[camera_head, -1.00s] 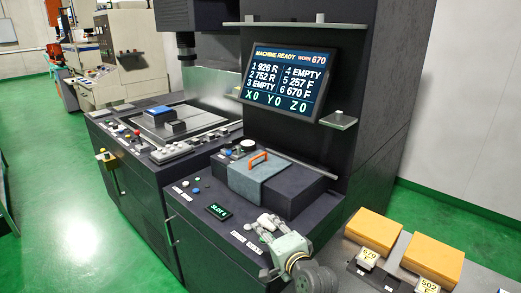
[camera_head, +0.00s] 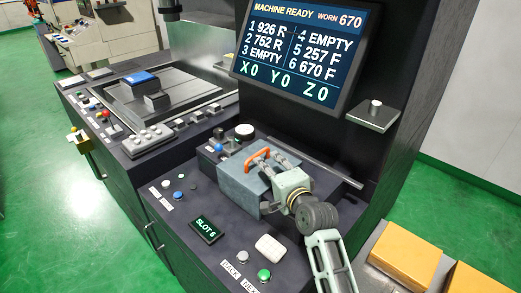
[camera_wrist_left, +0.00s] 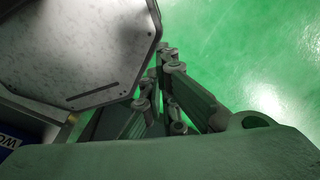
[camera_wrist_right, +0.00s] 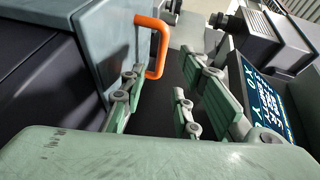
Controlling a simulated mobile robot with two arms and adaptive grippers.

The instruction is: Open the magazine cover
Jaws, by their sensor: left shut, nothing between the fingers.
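The magazine cover (camera_head: 240,182) is a grey-blue lid on the dark housing and looks closed. Its orange handle (camera_head: 257,157) stands on top; the handle also shows in the right wrist view (camera_wrist_right: 156,48). My right gripper (camera_head: 273,161) is at the handle's right side. In the right wrist view the right gripper (camera_wrist_right: 165,78) is open, with the handle ahead near its left finger; I cannot tell whether they touch. My left gripper (camera_wrist_left: 166,62) is shut and empty, over green floor, and outside the head view.
The screen (camera_head: 298,50) reads MACHINE READY and stands above the cover. A small shelf (camera_head: 373,115) juts out at right. A slot display (camera_head: 205,229) and buttons (camera_head: 264,274) lie on the front panel. Yellow-orange blocks (camera_head: 406,252) sit at lower right.

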